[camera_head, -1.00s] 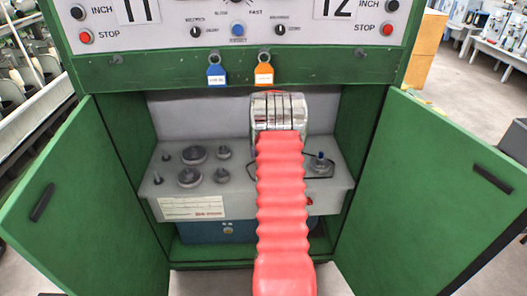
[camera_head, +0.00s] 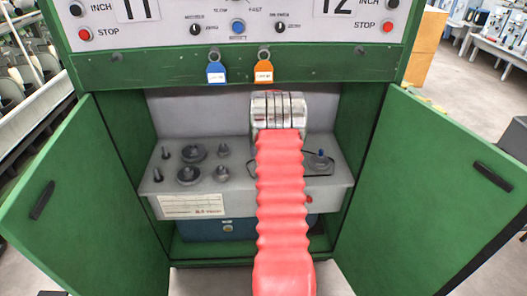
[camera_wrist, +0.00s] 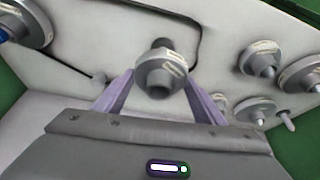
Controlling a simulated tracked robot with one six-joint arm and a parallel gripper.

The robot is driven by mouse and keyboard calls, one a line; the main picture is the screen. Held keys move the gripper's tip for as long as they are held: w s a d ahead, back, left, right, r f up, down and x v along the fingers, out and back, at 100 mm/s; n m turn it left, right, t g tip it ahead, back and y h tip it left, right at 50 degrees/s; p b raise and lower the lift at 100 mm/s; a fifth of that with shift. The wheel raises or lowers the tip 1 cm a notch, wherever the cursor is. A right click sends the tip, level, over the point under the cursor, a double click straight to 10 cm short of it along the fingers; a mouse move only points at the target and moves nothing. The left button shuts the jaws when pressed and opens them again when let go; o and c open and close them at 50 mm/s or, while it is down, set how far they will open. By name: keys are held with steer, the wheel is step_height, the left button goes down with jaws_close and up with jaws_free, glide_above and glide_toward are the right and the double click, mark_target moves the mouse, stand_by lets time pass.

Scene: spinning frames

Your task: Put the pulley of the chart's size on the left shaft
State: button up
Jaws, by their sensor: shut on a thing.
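In the wrist view my gripper (camera_wrist: 160,86) is shut on a grey stepped pulley (camera_wrist: 162,72) with a pale label on its rim. A dark round stub (camera_wrist: 162,44) shows directly behind the pulley; I cannot tell whether the pulley is around it or apart from it. In the head view my arm hides the gripper, the held pulley and the left shaft. The right shaft, blue-tipped (camera_head: 321,153), stands on the grey deck with a wide disc at its base. The chart (camera_head: 192,206) is a pale label on the deck's front; its text is unreadable.
Several spare pulleys (camera_head: 188,174) and bare pegs stand on the deck's left; they also show at the right of the wrist view (camera_wrist: 260,57). A dark belt line runs on the deck. Green doors (camera_head: 425,190) stand open on both sides. Blue and orange tags (camera_head: 264,72) hang above.

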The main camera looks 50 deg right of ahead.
steer(key=shift+f, duration=2.45)
stand_by(0.5)
steer(key=o, duration=1.3)
steer(key=shift+o, duration=0.5)
steer(key=shift+o, duration=1.4)
steer(key=shift+r, duration=5)
